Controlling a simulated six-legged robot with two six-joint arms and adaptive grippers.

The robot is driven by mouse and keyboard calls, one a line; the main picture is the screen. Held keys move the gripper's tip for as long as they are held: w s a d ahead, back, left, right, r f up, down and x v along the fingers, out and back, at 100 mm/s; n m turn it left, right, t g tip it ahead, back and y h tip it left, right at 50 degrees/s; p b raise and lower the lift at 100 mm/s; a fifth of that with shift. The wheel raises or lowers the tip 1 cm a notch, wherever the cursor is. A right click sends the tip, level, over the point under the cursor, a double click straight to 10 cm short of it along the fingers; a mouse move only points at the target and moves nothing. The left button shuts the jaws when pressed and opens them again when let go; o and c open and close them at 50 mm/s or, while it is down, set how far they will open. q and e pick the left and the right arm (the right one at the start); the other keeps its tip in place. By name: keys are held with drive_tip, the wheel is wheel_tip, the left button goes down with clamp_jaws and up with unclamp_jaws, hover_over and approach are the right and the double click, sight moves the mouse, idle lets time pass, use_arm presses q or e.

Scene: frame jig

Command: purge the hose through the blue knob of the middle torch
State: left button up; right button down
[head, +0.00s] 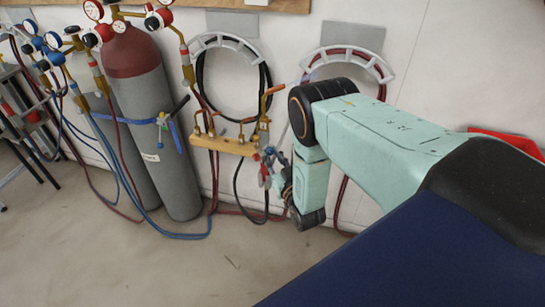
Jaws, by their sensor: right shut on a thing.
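A wooden rack (222,145) on the wall holds several brass torches. One torch (265,125) with an orange-red lever stands at the rack's right end. Small blue and red parts, apparently knobs, show just below that end. My right gripper (272,172) is there, small and partly hidden by my own wrist. It is shut on a small part at the torch, apparently a knob; its colour and which torch it belongs to are not clear. My left gripper is not in view.
Two grey gas cylinders, one with a red top (130,50), stand at the left with gauges and hoses. White hose hangers (222,40) hold black and red hoses on the wall. Blue and red hoses lie on the floor. The floor in front is clear.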

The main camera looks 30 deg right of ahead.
drive_tip(key=shift+a+r, duration=0.15)
drive_tip(key=shift+r, duration=0.1)
drive_tip(key=shift+w+f+n, duration=0.1)
drive_tip(key=shift+n, duration=0.6)
drive_tip(key=shift+n+b, duration=0.5)
drive_tip(key=shift+n, duration=0.5)
drive_tip(key=shift+n+t, duration=0.3)
drive_tip(key=shift+n, duration=1.3)
drive_tip(key=c, duration=1.1)
unclamp_jaws()
